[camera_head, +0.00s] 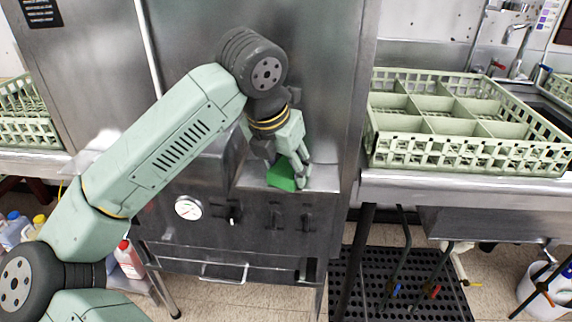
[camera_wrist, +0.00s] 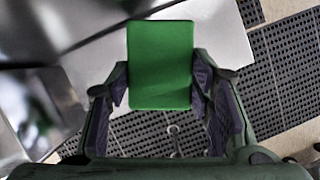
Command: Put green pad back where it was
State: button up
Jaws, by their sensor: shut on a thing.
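The green pad (camera_head: 281,175) is a small green block at the front ledge of the steel dish machine. In the wrist view the green pad (camera_wrist: 160,65) shows as a flat rectangle between the two fingers. My gripper (camera_head: 297,176) is shut on it, and in the wrist view the gripper (camera_wrist: 160,88) has one finger at each side edge of the pad. The steel ledge (camera_head: 322,177) lies beneath and beside the pad. I cannot tell whether the pad touches the ledge.
A pale green dish rack (camera_head: 455,152) sits on the steel counter at right. Another rack (camera_head: 28,112) stands at far left. A dial (camera_head: 188,208) and knobs are on the machine's front below the ledge. A black perforated mat (camera_head: 398,285) lies on the floor.

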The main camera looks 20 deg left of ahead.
jog(key=o, duration=1.1)
jog(key=b+v, duration=0.1)
jog(key=v, duration=1.1)
jog(key=shift+r+b, duration=0.2)
jog(key=shift+b, duration=0.15)
